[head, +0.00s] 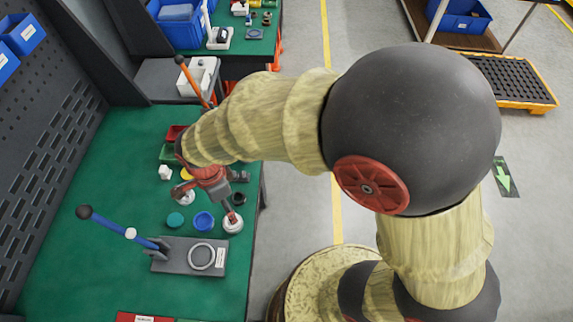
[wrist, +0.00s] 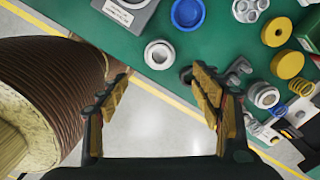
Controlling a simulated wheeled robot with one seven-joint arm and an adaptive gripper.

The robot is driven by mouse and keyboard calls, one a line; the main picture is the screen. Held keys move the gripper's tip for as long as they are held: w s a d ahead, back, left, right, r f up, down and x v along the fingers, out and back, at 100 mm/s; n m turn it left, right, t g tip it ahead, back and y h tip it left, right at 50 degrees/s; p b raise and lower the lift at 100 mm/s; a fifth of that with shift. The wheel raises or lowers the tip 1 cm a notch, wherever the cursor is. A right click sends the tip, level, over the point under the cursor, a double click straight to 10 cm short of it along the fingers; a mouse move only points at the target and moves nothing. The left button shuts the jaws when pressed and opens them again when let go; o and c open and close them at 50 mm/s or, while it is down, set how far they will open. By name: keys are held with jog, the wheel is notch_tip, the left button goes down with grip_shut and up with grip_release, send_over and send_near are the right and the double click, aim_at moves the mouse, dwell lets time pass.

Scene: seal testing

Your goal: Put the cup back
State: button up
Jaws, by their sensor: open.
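A white, round, cup-like part (head: 232,223) stands on the green table near its edge; it also shows in the wrist view (wrist: 159,54), upright with a grey centre. Another pale round part (head: 186,197) stands farther in, partly hidden by my gripper. I cannot tell which is the task's cup. My gripper (head: 207,204) is over the table edge, its jaws apart. In the wrist view my gripper (wrist: 160,78) is open and empty, with the cup-like part ahead of the gap between its fingers. The head view does not show whether a finger touches that part.
A press (head: 165,262) with a blue lever stands at the front. Yellow rings (wrist: 290,65) and several metal parts crowd the wrist view's right. Bare floor (wrist: 155,125) lies beyond the table edge.

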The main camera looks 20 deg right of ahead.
jog(key=s+d+r+n+t, duration=0.2)
jog(key=s+d+r+n, duration=0.2)
jog(key=d+r+n, duration=0.3)
jog(key=s+d+r+n+t, duration=0.3)
jog(key=d+r+n, duration=0.5)
jog(key=d+r, duration=0.7)
jog(key=shift+s+d+t, duration=0.3)
jog(key=shift+s, duration=0.05)
jog(key=shift+r, duration=0.15)
